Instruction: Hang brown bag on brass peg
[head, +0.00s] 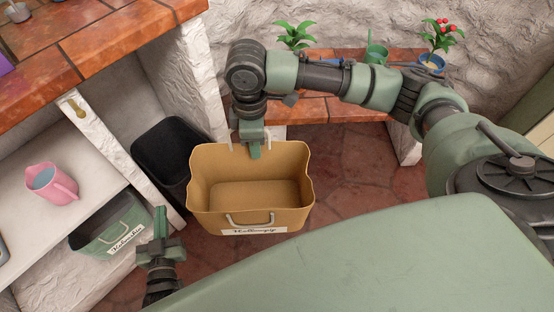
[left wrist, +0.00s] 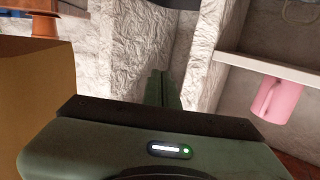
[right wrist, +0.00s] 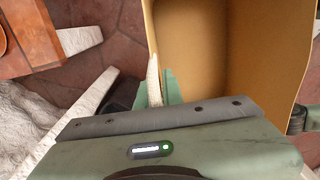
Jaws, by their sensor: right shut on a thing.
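The brown bag (head: 288,216) hangs open and upright in the middle of the head view, with a pale front handle and a white label. My right gripper (head: 254,150) is shut on its far handle, which shows between the fingers in the right wrist view (right wrist: 153,78). The brass peg (head: 76,106) sticks out from the white wall end under the counter at the left, apart from the bag. My left gripper (head: 160,218) is empty, its fingers together, left of the bag and below the peg. The bag's side fills the left edge of the left wrist view (left wrist: 35,95).
A pink pitcher (head: 55,185) stands on a white shelf at the left. A green labelled container (head: 103,228) sits below it, and a black bin (head: 160,150) stands just behind the bag. Potted plants (head: 294,36) stand on a tiled ledge at the back.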

